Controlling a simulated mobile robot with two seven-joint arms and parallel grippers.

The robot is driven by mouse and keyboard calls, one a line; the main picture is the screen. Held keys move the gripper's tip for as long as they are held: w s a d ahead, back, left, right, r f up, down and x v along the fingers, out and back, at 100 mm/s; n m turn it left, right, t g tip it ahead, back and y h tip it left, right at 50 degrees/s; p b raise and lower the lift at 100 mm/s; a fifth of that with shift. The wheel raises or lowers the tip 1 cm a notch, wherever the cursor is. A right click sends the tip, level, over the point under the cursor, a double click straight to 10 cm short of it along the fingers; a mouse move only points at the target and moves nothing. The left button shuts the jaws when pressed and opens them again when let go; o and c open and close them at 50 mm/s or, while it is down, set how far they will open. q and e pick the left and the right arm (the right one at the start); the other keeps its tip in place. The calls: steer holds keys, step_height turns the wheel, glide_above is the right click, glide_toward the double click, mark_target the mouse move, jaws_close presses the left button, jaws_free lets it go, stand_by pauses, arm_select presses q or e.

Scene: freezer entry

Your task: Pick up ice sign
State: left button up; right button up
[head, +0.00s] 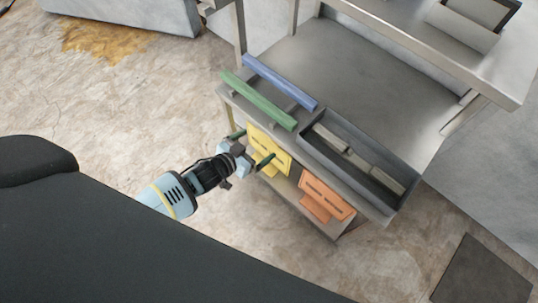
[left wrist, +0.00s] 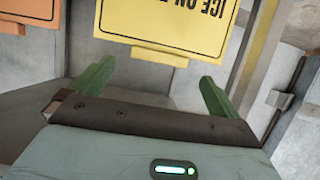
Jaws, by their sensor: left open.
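The yellow ice sign (head: 276,146) stands on the side of the metal cart, left of an orange sign. In the left wrist view the yellow sign (left wrist: 165,20) shows upside-down black lettering reading "ICE ON", with the rest cut off by the frame's top edge. My left gripper (head: 251,148) is just in front of the yellow sign, its two green fingers spread apart. In the left wrist view the left gripper (left wrist: 153,87) is open and empty, with the sign ahead of its fingertips. I cannot tell whether a finger touches the sign. My right gripper is not in view.
The orange sign (head: 326,195) is beside the yellow one. Green (head: 258,99) and blue (head: 280,81) bars lie on the cart's top (head: 345,75), near a grey tray (head: 386,203) with pale items. A dark mat (head: 485,272) lies at lower right. The floor left of the cart is open.

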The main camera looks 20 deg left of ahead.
mark_target(266, 138)
arm_select(q)
steer(key=shift+w+d+f, duration=0.1)
steer(key=shift+w, duration=0.2)
steer(key=b+x, duration=0.2)
steer(key=x, duration=0.1)
steer(key=shift+w+f+b, duration=0.15)
steer(key=shift+w+b, duration=0.05)
steer(key=shift+b, duration=0.1)
steer(key=shift+w+d+f, duration=0.1)
steer(key=shift+w+d, duration=0.15)
steer(key=shift+w, duration=0.25)
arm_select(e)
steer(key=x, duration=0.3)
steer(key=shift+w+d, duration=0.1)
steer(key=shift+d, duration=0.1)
arm_select(q)
steer(key=shift+c, duration=0.4)
steer(key=c, duration=1.1)
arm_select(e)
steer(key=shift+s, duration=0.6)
